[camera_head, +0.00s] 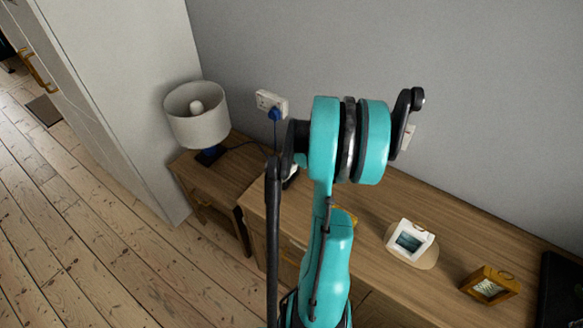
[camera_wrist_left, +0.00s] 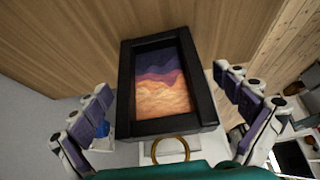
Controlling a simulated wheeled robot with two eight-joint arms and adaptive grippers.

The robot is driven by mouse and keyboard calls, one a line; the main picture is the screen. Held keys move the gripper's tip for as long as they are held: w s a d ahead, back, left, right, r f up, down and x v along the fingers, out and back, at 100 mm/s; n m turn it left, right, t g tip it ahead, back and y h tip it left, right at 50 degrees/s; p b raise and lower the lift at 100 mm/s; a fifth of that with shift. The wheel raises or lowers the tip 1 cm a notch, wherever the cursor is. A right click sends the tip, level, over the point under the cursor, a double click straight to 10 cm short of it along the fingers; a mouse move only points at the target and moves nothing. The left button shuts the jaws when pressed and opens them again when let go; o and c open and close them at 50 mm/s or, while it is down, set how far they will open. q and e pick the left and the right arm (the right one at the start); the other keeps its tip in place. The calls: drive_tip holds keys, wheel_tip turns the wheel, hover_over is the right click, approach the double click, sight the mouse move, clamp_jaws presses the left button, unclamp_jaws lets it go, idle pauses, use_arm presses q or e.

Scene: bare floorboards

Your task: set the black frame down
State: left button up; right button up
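In the left wrist view the black frame (camera_wrist_left: 126,90) holds a picture of purple and orange waves, with a gold ring (camera_wrist_left: 170,149) at its near edge. My left gripper (camera_wrist_left: 163,82) has its purple-padded fingers spread on both sides of the frame. Gaps show between the fingertips and the frame's sides. Brown wood lies behind the frame; I cannot tell whether the frame touches it. In the head view my teal arm covers the middle, and neither the black frame nor either gripper can be made out.
A wooden cabinet top (camera_head: 460,236) runs along the grey wall. A white frame (camera_head: 398,246) on a round mat, a wooden frame (camera_head: 490,284) and a dark object (camera_head: 560,290) are at right. A lamp (camera_head: 196,115) stands on a lower side table (camera_head: 230,177), by a wall socket (camera_head: 270,102).

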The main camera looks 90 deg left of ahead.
use_arm(q)
drive_tip(key=shift+r, duration=0.3)
drive_tip(key=p+v, duration=0.5)
drive_tip(key=v, duration=0.7)
drive_tip(key=w+d+r+m+t+y, duration=0.1)
drive_tip(key=w+d+r+m+t, duration=0.15)
drive_tip(key=w+d+m, duration=0.65)
drive_tip(key=w+d+r+m+t, duration=0.1)
drive_tip(key=w+d+m+t, duration=0.35)
drive_tip(key=w, duration=0.85)
drive_tip(key=w+d+r+m+t+h, duration=0.1)
drive_tip(key=d+m, duration=0.6)
drive_tip(key=d, duration=0.9)
drive_tip(key=w+d+r+m+t+h, duration=0.1)
drive_tip(key=w+d+m+t+h, duration=0.2)
drive_tip(key=d, duration=1.3)
drive_tip(key=w+m, duration=0.3)
drive_tip(key=m, duration=0.1)
drive_tip(key=shift+r+m+t+h, duration=0.3)
drive_tip(key=shift+m+t, duration=0.05)
drive_tip(key=shift+t, duration=0.05)
drive_tip(key=shift+w+a, duration=0.1)
